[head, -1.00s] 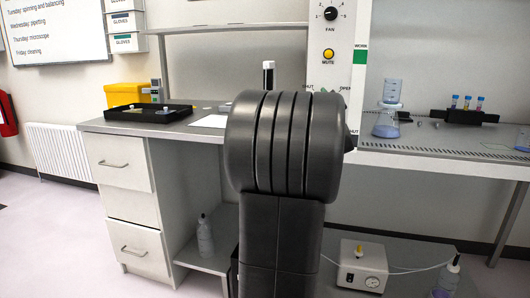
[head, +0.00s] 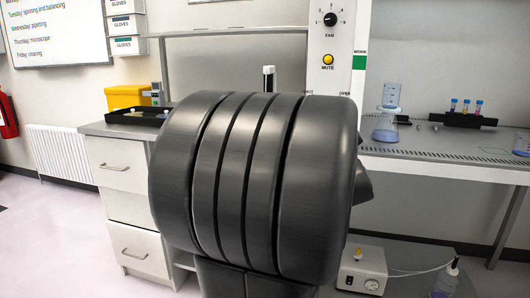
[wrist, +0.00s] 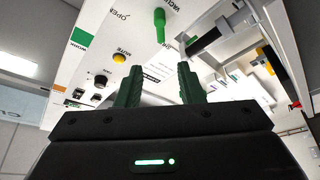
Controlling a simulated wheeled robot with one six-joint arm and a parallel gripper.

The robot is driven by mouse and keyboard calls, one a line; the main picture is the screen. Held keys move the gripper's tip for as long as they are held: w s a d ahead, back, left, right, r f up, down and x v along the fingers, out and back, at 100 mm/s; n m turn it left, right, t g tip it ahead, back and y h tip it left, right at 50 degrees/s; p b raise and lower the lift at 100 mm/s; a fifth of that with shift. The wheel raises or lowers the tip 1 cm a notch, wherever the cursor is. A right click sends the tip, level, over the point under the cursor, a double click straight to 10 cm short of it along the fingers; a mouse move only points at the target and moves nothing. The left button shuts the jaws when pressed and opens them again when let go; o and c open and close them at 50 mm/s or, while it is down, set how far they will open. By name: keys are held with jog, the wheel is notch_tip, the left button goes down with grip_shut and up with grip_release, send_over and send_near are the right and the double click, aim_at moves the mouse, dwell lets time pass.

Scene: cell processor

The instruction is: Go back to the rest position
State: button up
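My gripper (wrist: 159,76) shows in the wrist view with two green fingers standing apart and nothing between them. It is open and empty. It points up toward a white panel (wrist: 128,40) with a yellow button, black knobs and a green-handled fitting (wrist: 160,24). In the head view my dark arm fills the middle, and the gripper's fingers are hidden there.
The bench (head: 100,129) at left carries a yellow box (head: 127,96) and a black tray (head: 136,115), partly hidden by my arm. At right, the cabinet work surface (head: 440,150) holds a flask (head: 386,128) and a black tube rack (head: 463,119). A small pump (head: 362,271) stands below.

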jog(key=w+r+m+h, duration=0.1)
jog(key=w+r+m, duration=0.1)
jog(key=w, duration=0.4)
jog(key=w+r+m+h, duration=0.1)
jog(key=w+m, duration=0.2)
jog(key=w, duration=0.4)
jog(key=shift+d+r+t+b, duration=0.25)
jog(key=shift+r+t+b, duration=0.05)
jog(key=shift+r, duration=0.1)
jog(key=shift+s, duration=0.1)
